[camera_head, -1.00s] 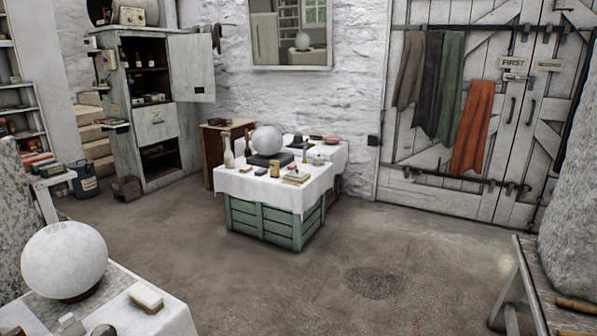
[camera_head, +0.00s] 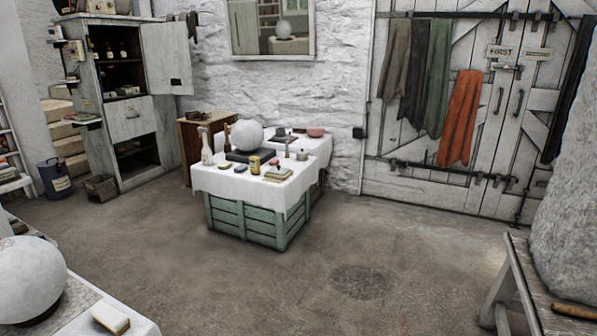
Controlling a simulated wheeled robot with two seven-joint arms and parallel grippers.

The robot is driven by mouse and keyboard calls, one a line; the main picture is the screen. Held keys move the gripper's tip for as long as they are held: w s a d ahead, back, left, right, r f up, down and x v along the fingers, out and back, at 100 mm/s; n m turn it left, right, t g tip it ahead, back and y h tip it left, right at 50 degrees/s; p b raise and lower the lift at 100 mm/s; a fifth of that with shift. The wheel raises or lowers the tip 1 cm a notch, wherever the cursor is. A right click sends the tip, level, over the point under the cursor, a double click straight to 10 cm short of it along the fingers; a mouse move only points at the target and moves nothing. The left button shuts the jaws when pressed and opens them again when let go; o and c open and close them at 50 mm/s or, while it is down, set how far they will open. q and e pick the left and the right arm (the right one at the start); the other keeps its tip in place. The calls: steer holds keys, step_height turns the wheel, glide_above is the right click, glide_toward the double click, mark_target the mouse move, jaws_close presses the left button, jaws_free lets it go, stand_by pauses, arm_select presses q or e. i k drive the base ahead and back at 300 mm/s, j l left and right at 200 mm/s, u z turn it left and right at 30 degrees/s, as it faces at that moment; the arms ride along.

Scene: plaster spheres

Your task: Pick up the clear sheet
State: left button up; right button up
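I cannot make out a clear sheet in this view. A green crate table (camera_head: 244,222) with a white cloth (camera_head: 212,181) stands mid-room. On it are a white plaster sphere (camera_head: 247,137) on a dark block, a pale spray bottle (camera_head: 206,147), a yellow tin (camera_head: 255,164), a small stack (camera_head: 279,174) and other small items, too small to tell apart fully. Neither of my grippers shows.
A near table with another sphere (camera_head: 27,279) and a white block (camera_head: 110,319) fills the lower left. A wooden bench (camera_head: 540,300) with a rough stone (camera_head: 575,220) stands at right. A cabinet (camera_head: 127,118) stands behind. The floor (camera_head: 370,240) between is open.

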mark_target(277, 169)
steer(key=i+z, duration=0.25)
steer(key=i, duration=2.2)
